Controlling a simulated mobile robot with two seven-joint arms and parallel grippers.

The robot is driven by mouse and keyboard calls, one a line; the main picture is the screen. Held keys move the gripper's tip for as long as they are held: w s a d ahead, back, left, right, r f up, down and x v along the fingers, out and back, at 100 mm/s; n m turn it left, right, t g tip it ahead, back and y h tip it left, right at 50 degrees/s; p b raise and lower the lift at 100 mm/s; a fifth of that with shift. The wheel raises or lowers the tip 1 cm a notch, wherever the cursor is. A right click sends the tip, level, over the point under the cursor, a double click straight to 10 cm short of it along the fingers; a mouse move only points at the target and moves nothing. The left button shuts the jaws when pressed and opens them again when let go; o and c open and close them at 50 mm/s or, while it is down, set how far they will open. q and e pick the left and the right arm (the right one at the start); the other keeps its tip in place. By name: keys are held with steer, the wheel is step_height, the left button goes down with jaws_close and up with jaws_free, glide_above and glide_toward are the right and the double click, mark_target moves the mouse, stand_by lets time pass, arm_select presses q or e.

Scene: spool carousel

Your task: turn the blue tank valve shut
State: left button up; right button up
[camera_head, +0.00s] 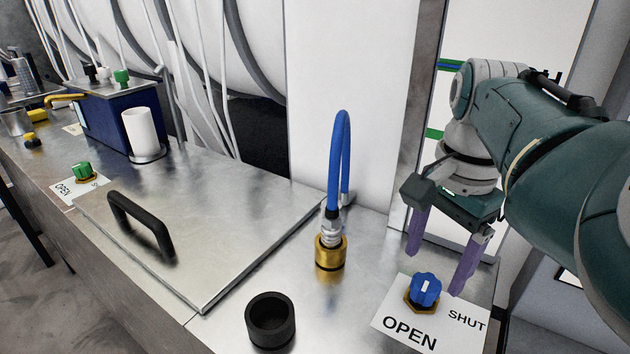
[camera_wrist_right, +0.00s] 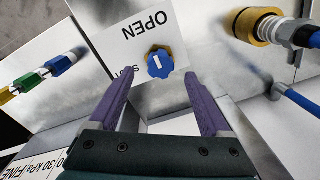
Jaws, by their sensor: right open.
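The blue valve knob (camera_head: 425,289) sits on a brass base on a white label plate (camera_head: 388,318) marked OPEN and SHUT, at the front right of the steel bench. Its white pointer mark is visible. My right gripper (camera_head: 440,262) is open and empty, with purple fingers pointing down, above and behind the knob. In the right wrist view the knob (camera_wrist_right: 160,63) shows beyond the fingertips, roughly between them, and the gripper (camera_wrist_right: 163,85) does not touch it. My left gripper is not in view.
A brass fitting (camera_head: 330,252) with a blue hose (camera_head: 338,160) stands left of the knob. A black cup (camera_head: 270,320) stands at the front. A steel lid with a black handle (camera_head: 142,226) and a green valve knob (camera_head: 82,170) lie farther left.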

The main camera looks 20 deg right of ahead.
mark_target(428, 282)
steer(key=shift+w+f+b, duration=0.1)
steer(key=shift+f+b, duration=0.35)
steer(key=shift+f, duration=1.55)
jaws_close()
